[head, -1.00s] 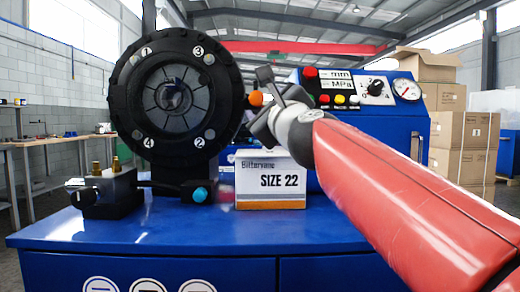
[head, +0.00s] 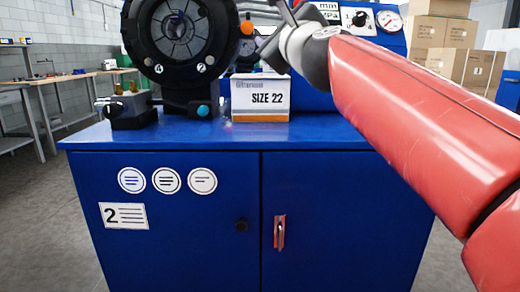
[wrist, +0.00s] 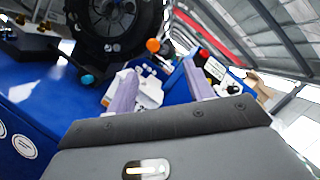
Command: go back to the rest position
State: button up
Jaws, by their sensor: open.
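My gripper (wrist: 160,84) is open, with its two pale purple fingers spread apart in the wrist view. In the head view its end is at the top, partly cut off by the picture edge. The box also shows in the wrist view (wrist: 150,92), partly hidden behind the left finger. My red arm comes in from the right.
The black round crimper head (head: 178,75) stands left of the box on the blue cabinet (head: 160,240). An orange knob (head: 247,27) and a blue knob (head: 203,110) are on it. Brass fittings (head: 118,88) stand at left. Cardboard boxes (head: 440,40) are at back right. Floor is clear at left.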

jog(key=s+d+f+n+g+h, duration=0.2)
jog(key=s+d+f+n+g, duration=0.2)
jog(key=f, duration=1.1)
jog(key=s+d+f+n+g+h+p, duration=0.1)
jog(key=s+d+f+n+g, duration=0.3)
jog(key=s+f+n, duration=0.7)
jog(key=s+d+f+n+g+h+p, duration=0.1)
jog(key=s+d+f+n+g+h, duration=0.2)
jog(key=s+f+n+g, duration=0.3)
jog(key=s+f, duration=0.2)
jog(key=f, duration=0.4)
jog(key=s+d+f+n, duration=0.1)
jog(key=s+f, duration=0.2)
jog(key=f, duration=0.3)
jog(key=shift+d+f+n, duration=0.25)
jog(key=shift+f+n, duration=0.05)
jog(key=shift+s, duration=0.1)
